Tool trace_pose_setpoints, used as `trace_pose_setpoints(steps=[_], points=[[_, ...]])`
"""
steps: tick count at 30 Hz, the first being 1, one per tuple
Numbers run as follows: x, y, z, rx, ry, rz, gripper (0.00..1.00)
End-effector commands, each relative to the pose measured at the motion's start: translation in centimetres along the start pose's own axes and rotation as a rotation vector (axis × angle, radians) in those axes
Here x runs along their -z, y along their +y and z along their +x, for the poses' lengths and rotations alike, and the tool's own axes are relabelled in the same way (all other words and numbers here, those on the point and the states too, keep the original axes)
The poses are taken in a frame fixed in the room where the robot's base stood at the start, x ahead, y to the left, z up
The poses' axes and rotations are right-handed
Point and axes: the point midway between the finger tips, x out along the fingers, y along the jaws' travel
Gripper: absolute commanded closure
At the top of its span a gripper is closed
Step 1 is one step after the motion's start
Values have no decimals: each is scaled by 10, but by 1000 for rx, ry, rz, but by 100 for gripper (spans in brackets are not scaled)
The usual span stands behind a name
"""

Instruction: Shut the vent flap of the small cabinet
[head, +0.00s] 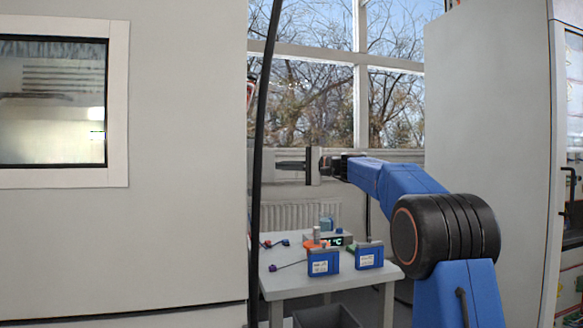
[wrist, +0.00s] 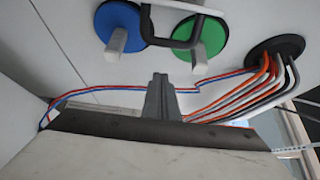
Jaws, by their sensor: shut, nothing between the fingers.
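My gripper (head: 278,165) reaches leftward at the end of my blue arm in the head view, in front of the window and above the small table. Its fingers are together with nothing between them. In the wrist view the shut fingers (wrist: 158,80) point up towards a pale panel (wrist: 85,65). This panel carries a blue disc (wrist: 117,16) and a green disc (wrist: 210,48), each with a grey peg, and a dark bent handle (wrist: 175,43). I cannot make out the vent flap in either view, nor tell whether this panel belongs to the small cabinet.
A large grey cabinet front (head: 185,220) with a framed window fills the left. A white table (head: 290,285) holds blue battery packs and small parts. A tall grey panel (head: 490,100) stands right. In the wrist view, several coloured cables (wrist: 245,90) leave a black port.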

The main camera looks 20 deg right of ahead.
Motion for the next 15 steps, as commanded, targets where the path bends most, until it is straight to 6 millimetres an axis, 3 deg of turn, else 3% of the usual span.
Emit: trace_pose_setpoints(steps=[6,15], points=[[-24,-1,-11,0,1,0,100],[-37,-1,-16,0,1,-1,100]])
